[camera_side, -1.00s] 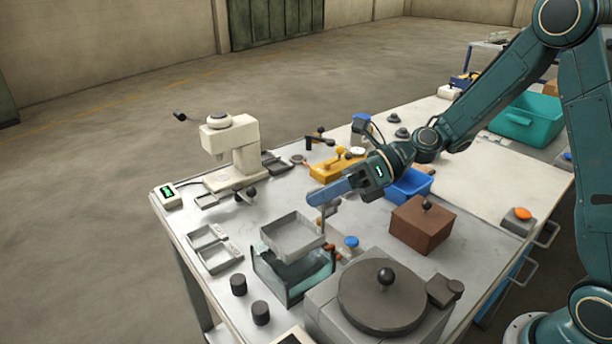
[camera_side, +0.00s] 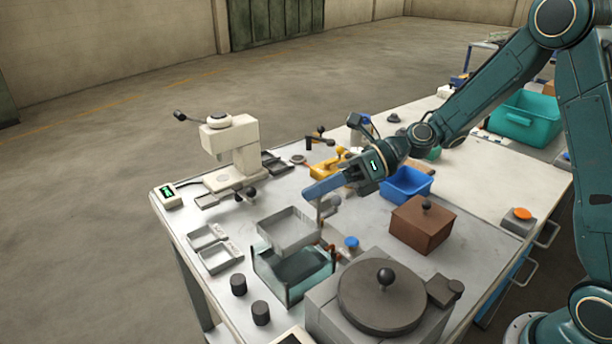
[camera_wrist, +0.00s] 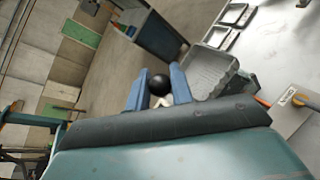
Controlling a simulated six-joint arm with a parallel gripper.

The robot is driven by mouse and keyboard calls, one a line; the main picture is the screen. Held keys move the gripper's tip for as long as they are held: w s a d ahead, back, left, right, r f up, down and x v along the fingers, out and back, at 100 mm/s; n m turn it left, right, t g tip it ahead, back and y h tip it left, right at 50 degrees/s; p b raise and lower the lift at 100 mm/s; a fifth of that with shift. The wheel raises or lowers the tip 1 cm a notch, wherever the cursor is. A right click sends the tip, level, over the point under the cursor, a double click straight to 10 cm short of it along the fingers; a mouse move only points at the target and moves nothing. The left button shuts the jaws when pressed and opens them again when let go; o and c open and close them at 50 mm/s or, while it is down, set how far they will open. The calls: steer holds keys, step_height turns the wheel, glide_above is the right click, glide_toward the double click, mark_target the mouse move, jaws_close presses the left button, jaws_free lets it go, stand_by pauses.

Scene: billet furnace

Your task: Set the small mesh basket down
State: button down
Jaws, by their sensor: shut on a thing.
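The small mesh basket (camera_side: 288,232) is a grey, shallow, open-topped box. It hangs level, just above the open glass tank (camera_side: 293,284), with a gap between them. My gripper (camera_side: 312,192) has blue fingers, which are shut on the basket's handle at its upper right. In the wrist view my gripper (camera_wrist: 160,92) has a dark round knob (camera_wrist: 158,83) between its fingertips. The basket (camera_wrist: 213,70) shows there to the right of the fingers and looks empty. The grip itself is partly hidden by the near finger in the side view.
Left of the tank lie two shallow grey trays (camera_side: 220,258), with dark knobs (camera_side: 261,312) in front. A round-lidded grey unit (camera_side: 384,295) stands close to the right. A brown box (camera_side: 421,226) and blue bin (camera_side: 407,184) stand beyond. A white press (camera_side: 231,150) stands at the back left.

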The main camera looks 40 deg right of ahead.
steer(key=w+f, duration=0.2)
steer(key=w, duration=1)
step_height(320, 180, down, 8)
steer(key=shift+d, duration=0.15)
stand_by(0.6)
steer(key=shift+w+f, duration=0.1)
steer(key=shift+f, duration=0.05)
steer(key=c, duration=1.2)
jaws_free()
steer(key=shift+c, duration=0.2)
steer(key=v, duration=1.2)
